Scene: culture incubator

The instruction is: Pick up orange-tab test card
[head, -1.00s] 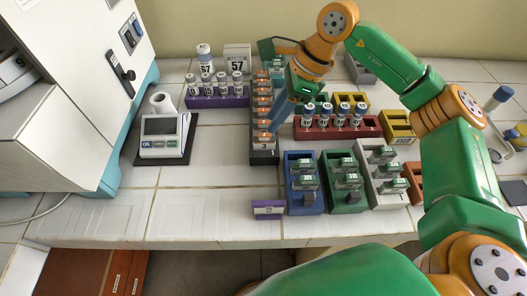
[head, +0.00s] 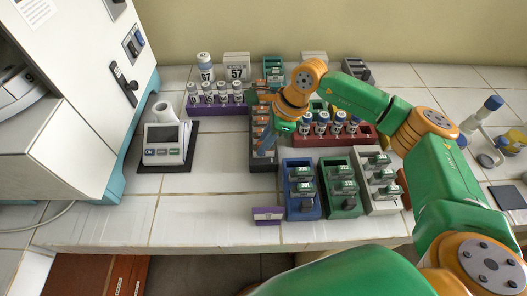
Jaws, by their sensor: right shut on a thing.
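The orange-tab test cards stand in a row in a long dark rack (head: 266,166) in the middle of the bench. Several orange tabs show along it, such as a card (head: 261,120) in the upper part of the row. My left gripper is out of view.
Blue (head: 303,207), green (head: 342,207) and white (head: 382,200) racks of cards stand close in front. A red rack (head: 352,141) with blue-capped vials is at right, a purple vial rack (head: 217,109) at left. Bench is clear at front left.

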